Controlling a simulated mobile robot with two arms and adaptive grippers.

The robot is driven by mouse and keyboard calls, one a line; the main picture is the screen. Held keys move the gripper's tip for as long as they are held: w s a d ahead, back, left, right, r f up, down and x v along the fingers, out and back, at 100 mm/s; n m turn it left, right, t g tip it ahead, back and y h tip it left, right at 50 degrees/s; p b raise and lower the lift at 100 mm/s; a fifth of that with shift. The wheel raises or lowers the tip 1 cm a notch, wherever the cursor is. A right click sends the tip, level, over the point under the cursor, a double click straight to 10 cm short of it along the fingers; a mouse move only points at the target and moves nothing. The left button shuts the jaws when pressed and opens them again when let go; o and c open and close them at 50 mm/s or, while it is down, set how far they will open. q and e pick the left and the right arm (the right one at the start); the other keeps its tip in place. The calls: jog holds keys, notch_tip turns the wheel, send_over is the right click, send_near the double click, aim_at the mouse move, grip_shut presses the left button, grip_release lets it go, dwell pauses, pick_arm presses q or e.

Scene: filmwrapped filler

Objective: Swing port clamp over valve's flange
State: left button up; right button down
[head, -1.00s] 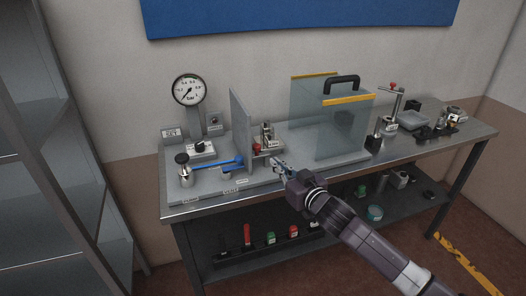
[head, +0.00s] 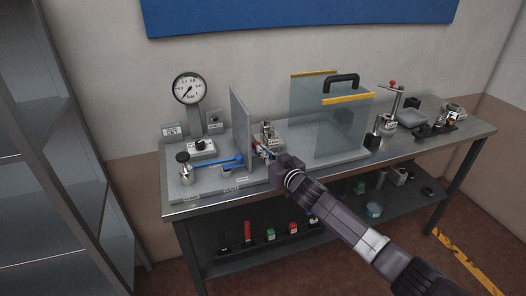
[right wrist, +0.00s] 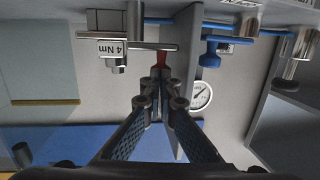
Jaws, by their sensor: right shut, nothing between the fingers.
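My right gripper (head: 263,153) reaches in from the lower right, to the right of the upright grey plate (head: 241,128). Its fingers are shut and empty, and they also show in the right wrist view (right wrist: 160,78). A small red part (right wrist: 163,62) is right at the fingertips; whether they touch it I cannot tell. Beside it is a metal fitting with a "4 Nm" label (right wrist: 112,48), also behind the gripper in the head view (head: 268,132). I cannot tell for sure which pieces are the port clamp and the valve's flange. My left gripper is not in view.
A blue bar (head: 215,162) runs left of the plate towards a metal canister (head: 186,173). A pressure gauge (head: 189,89) stands behind. A clear guard with a black handle (head: 341,80) is to the right. Loose parts fill the right end of the bench.

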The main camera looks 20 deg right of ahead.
jog(key=shift+w+a+f+h+b, duration=0.1)
jog(key=shift+a+h+b, duration=0.25)
jog(key=shift+b, duration=0.1)
jog(key=shift+w+a+m+h+b, duration=0.1)
jog(key=shift+a+m+h+b, duration=0.05)
jog(key=shift+m+h+b, duration=0.45)
jog(key=shift+h, duration=0.25)
jog(key=shift+w, duration=0.2)
